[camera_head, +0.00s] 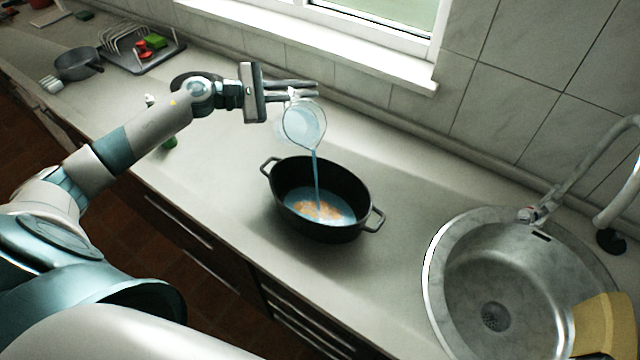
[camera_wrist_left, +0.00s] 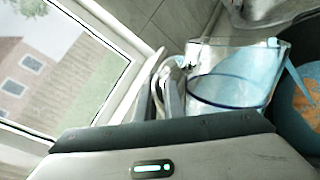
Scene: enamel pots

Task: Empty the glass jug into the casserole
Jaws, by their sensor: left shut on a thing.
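The glass jug (camera_head: 303,124) is held tilted above the black oval casserole (camera_head: 328,232). A thin stream of pale blue liquid runs from its lip down into the casserole, and some liquid still shows inside the jug. The casserole stands on the counter with blue liquid and orange pieces (camera_head: 320,208) in its bottom. My left gripper (camera_head: 300,90) is shut on the jug at its handle side. In the left wrist view the jug (camera_wrist_left: 235,80) lies tilted beyond the fingers, with the casserole (camera_wrist_left: 285,120) at the right edge. My right gripper is not in view.
A steel sink (camera_head: 495,285) with a tap (camera_head: 590,165) and a yellow cloth-like item (camera_head: 603,325) is at right. A dish rack (camera_head: 140,55) and a grey pan (camera_head: 78,64) stand at the far left. The counter around the casserole is clear.

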